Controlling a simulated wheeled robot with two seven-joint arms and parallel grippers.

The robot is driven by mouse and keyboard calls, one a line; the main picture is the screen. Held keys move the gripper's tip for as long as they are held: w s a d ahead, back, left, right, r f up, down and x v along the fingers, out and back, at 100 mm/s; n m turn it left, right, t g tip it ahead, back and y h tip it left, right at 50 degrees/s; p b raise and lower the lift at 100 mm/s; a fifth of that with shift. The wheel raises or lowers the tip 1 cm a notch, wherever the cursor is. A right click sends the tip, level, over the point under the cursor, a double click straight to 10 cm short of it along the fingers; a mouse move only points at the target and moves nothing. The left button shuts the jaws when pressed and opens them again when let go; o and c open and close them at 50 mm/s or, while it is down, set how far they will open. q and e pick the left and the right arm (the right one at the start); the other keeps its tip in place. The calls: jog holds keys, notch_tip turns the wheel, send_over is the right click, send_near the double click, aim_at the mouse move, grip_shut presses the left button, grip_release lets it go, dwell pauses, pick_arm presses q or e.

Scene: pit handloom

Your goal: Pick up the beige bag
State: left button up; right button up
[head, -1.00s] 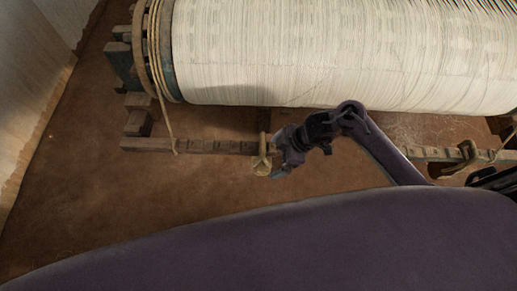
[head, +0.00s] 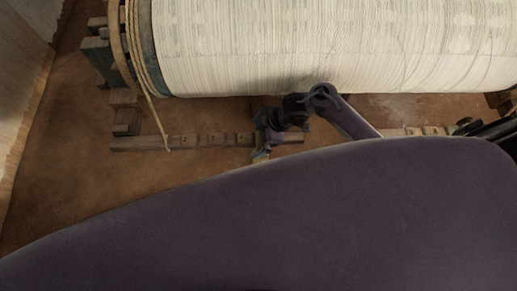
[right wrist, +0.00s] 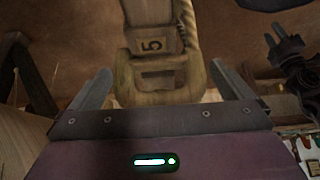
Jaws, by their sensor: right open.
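The beige bag (right wrist: 168,82) fills the middle of the right wrist view, with a rope along its right side and a tag marked 5 on or just above it. My right gripper (right wrist: 160,72) is open, with one finger on each side of the bag's lower part. Both fingers look apart from the bag; depth is hard to judge. In the head view a small beige part of the bag (head: 260,155) shows below my right gripper (head: 264,150), by the notched wooden beam. The rest is hidden behind my gripper. My left gripper is not in the head view.
The large roller wound with pale threads (head: 330,45) lies above and behind my right arm. The notched wooden beam (head: 200,140) runs low over the brown floor (head: 90,180). A rope (head: 155,118) hangs from the roller's left end. The floor at left is clear.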

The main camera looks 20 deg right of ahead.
jog(key=shift+x, duration=0.8)
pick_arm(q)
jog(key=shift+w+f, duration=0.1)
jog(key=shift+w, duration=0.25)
pick_arm(e)
jog(key=shift+c, duration=0.4)
jog(key=c, duration=1.4)
jog(key=shift+w, duration=0.15)
jog(key=shift+c, duration=1.3)
jog(key=shift+r, duration=0.2)
